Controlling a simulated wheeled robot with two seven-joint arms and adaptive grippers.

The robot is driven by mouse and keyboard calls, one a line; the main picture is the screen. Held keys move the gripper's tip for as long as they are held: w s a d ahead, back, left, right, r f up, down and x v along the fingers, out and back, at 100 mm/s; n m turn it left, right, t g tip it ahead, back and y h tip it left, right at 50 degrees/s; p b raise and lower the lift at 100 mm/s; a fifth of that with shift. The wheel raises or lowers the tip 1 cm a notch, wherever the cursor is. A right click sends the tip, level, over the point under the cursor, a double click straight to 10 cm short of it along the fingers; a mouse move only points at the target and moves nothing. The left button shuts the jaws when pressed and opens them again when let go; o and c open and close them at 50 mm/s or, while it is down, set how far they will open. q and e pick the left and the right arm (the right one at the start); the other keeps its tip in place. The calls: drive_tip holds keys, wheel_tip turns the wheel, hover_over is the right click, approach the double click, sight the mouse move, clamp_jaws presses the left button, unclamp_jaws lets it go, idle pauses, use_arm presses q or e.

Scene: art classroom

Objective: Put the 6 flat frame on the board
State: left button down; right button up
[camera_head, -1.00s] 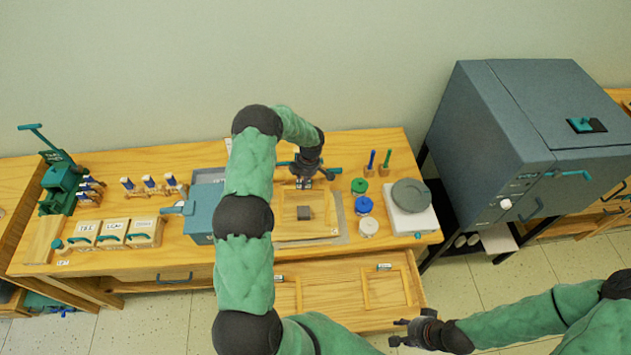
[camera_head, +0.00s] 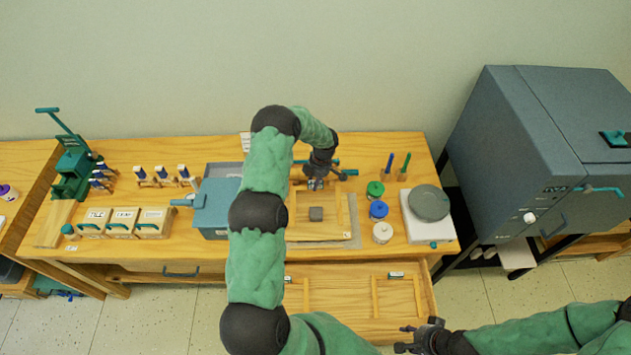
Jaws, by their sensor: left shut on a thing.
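I cannot tell whether the frame rests fully flat. My left arm covers part of the bench left of the board. My right gripper (camera_head: 404,338) is open and empty in front of the drawer. I cannot read a number on the frame.
An open wooden drawer (camera_head: 345,322) with slats juts out below the board. Jars with green (camera_head: 375,188) and blue (camera_head: 378,209) lids and a scale (camera_head: 428,232) stand right of it. A blue-grey box (camera_head: 212,212) stands left. A kiln (camera_head: 540,150) is at right.

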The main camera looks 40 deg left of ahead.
use_arm(q)
drive_tip(key=shift+f+b, duration=1.25)
drive_tip(key=shift+f, duration=1.7)
drive_tip(key=c, duration=0.9)
unclamp_jaws()
drive_tip(key=shift+c, duration=0.2)
drive_tip(key=shift+r, duration=0.1)
drive_tip(key=shift+r+p, duration=3.25)
drive_tip(key=shift+r, duration=0.7)
drive_tip(key=shift+f, duration=0.1)
